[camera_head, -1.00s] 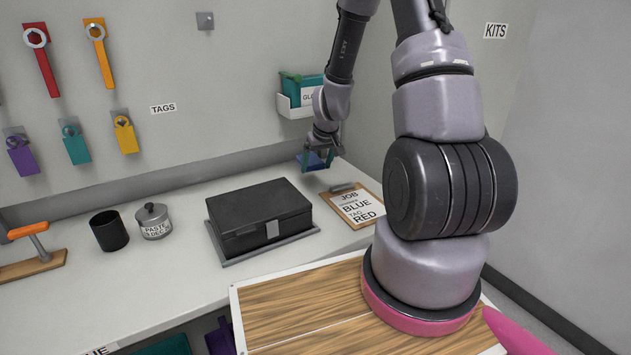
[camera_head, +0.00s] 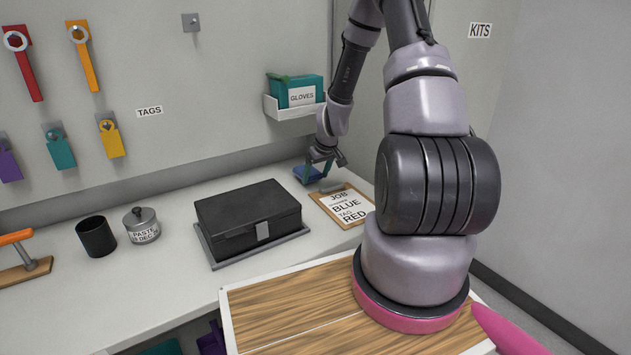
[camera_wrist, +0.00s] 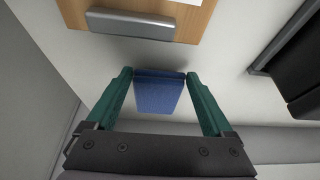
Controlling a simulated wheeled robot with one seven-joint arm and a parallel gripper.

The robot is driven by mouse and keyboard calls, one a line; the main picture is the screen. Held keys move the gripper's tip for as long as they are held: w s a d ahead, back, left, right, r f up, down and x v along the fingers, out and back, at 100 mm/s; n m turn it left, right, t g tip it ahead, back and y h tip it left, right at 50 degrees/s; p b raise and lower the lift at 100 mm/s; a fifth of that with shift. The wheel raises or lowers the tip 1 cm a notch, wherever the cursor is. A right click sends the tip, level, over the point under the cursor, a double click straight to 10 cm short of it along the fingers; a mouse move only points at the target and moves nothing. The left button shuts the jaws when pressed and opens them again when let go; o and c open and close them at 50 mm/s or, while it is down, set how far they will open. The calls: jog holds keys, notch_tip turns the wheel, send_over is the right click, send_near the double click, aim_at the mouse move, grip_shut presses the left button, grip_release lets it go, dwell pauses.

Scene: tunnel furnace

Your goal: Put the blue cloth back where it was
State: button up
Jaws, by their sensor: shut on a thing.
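The blue cloth (camera_head: 306,174) is a small folded piece near the back right of the counter. In the wrist view the cloth (camera_wrist: 158,95) sits between the two green fingers of my gripper (camera_wrist: 156,78). My gripper (camera_head: 318,168) is shut on it, pointing down, left of and behind the clipboard. The cloth is at or just above the counter; I cannot tell whether it touches. My fingers hide part of it in the head view.
The clipboard (camera_head: 326,205) lies close in front of the cloth. A black case (camera_head: 245,215) stands to the left on a grey tray. A glove box (camera_head: 297,92) sits in a wall holder above. A grey paste tin (camera_head: 143,228) and black cup (camera_head: 96,236) stand further left.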

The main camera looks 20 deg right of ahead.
jog(key=shift+f, duration=1.1)
jog(key=shift+f, duration=0.1)
jog(key=o, duration=1.1)
jog(key=shift+c, duration=0.2)
